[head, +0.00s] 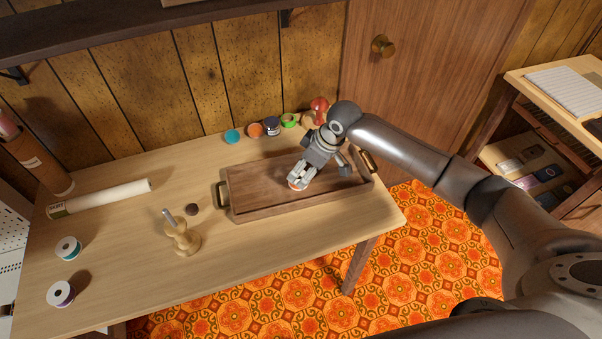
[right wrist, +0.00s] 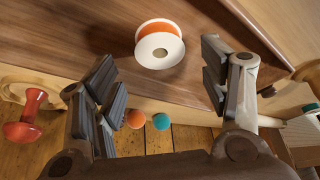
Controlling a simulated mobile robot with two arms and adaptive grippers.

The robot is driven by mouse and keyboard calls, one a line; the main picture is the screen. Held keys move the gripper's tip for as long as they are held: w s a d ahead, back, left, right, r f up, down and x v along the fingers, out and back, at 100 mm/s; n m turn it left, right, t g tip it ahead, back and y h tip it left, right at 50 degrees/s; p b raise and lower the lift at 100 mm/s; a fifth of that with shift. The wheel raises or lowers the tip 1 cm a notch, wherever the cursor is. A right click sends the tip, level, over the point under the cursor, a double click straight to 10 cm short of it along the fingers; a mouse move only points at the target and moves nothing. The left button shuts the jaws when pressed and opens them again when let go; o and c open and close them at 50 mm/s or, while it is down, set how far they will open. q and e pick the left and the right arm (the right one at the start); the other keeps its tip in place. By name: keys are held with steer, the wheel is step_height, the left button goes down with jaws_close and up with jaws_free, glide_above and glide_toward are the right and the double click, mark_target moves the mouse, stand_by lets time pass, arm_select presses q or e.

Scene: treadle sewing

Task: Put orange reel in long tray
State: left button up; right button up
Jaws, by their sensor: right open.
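The orange reel (right wrist: 158,45), orange thread between white ends, is over the brown wooden floor of the long tray (right wrist: 60,40) in the right wrist view. It seems to rest on that floor, within the tray's walls. My right gripper (right wrist: 158,62) is open, with one finger on each side of the reel and a gap to both. In the head view the right gripper (head: 300,178) reaches down into the long tray (head: 262,212), and its fingers partly hide the orange reel (head: 296,185). My left gripper is out of view.
Several small coloured reels and jars (head: 271,126) line the table's back edge, with a red spool (head: 319,104) behind the tray. The table front is clear.

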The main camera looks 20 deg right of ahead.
steer(key=v, duration=0.7)
steer(key=shift+r, duration=0.15)
steer(key=shift+s, duration=0.1)
